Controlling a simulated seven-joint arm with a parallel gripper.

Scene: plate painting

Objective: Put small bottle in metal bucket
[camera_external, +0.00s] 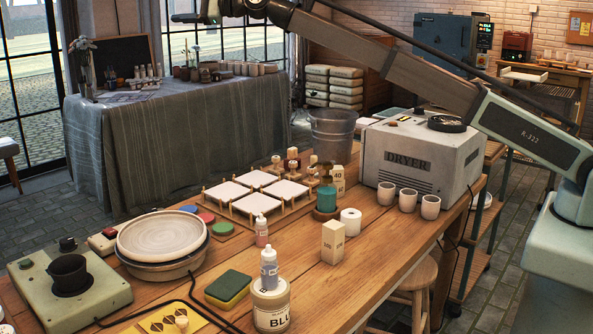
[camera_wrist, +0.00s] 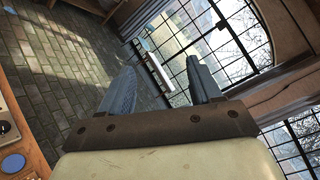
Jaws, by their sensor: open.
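A small white bottle with a pinkish lower part (camera_external: 261,231) stands upright on the wooden table, right of the round plate. A second small white bottle with a bluish-grey label (camera_external: 269,269) stands nearer the camera, on or just behind the jar marked BLU; I cannot tell which. The grey metal bucket (camera_external: 332,136) stands at the table's far side, left of the dryer; its inside is mostly hidden. My gripper (camera_external: 184,18) is high at the upper left, far from bottles and bucket. In the wrist view my gripper (camera_wrist: 163,74) is open and empty, facing floor and windows.
The white dryer (camera_external: 410,158) stands right of the bucket, with several white cups in front. A sponge (camera_external: 228,288) and the BLU jar (camera_external: 271,306) are at the front.

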